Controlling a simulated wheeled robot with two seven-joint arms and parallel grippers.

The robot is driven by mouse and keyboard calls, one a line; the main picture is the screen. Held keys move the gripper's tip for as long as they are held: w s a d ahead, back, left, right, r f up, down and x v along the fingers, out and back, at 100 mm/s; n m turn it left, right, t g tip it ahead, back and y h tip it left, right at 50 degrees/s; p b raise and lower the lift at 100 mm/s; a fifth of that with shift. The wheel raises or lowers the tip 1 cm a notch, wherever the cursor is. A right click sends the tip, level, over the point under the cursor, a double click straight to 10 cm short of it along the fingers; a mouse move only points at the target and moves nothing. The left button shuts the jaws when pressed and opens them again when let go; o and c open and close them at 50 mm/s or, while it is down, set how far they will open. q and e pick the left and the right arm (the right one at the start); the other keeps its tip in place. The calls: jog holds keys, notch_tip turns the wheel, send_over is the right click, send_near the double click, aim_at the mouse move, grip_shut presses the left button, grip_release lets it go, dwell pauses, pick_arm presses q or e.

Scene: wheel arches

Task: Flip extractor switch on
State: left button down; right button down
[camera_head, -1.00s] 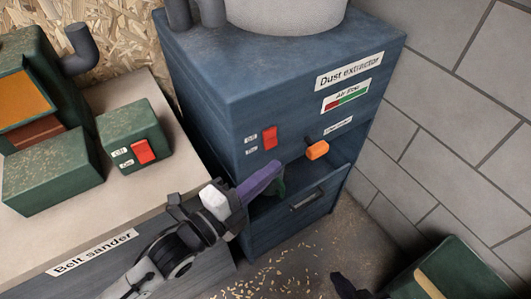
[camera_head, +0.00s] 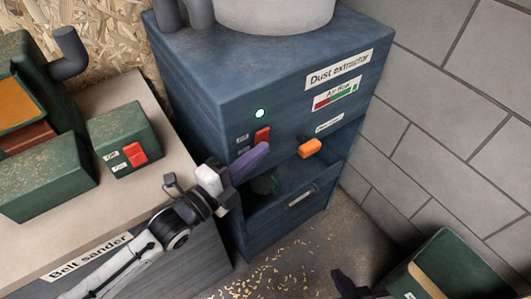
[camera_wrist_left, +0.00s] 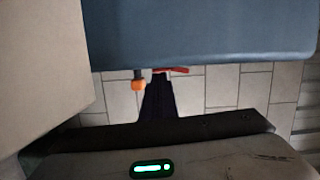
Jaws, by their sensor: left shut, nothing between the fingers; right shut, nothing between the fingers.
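The blue dust extractor (camera_head: 215,95) stands against the wall. Its red switch (camera_head: 262,135) is on the front face beside small on/off labels. A small lamp (camera_head: 260,113) glows white-green above the switch. My left gripper (camera_head: 264,149) is shut and empty, its purple-grey fingertips at the switch's lower edge, and they seem to touch it. In the left wrist view the dark fingers (camera_wrist_left: 158,95) point at the red switch (camera_wrist_left: 172,70), which is partly hidden. My right gripper (camera_head: 350,285) shows only as a dark tip at the bottom edge, shut.
An orange handle (camera_head: 310,148) sticks out right of the switch, close to my left fingers. The belt sander's red switch (camera_head: 134,153) is on a green box on the bench at left. A green box (camera_head: 450,265) stands on the floor at right.

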pick_arm(q)
jog(key=s+a, duration=0.3)
jog(key=s, duration=0.8)
jog(key=shift+a+f, duration=0.3)
jog(key=shift+f, duration=0.05)
jog(key=s+a+f+n+g+y, duration=0.1)
jog(key=s+a+f+n+y, duration=0.2)
jog(key=f+n, duration=0.4)
jog(key=s+a+f+n+g+y, duration=0.2)
jog(key=s+f+n, duration=0.2)
jog(key=f+n, duration=0.3)
jog(key=s+a+f+n+g+y, duration=0.2)
jog(key=s+a+f+n+y, duration=0.1)
jog(key=f+n, duration=0.4)
jog(key=shift+s+a+f+n+y, duration=0.2)
jog(key=shift+a+n+y, duration=0.15)
jog(key=shift+n, duration=0.55)
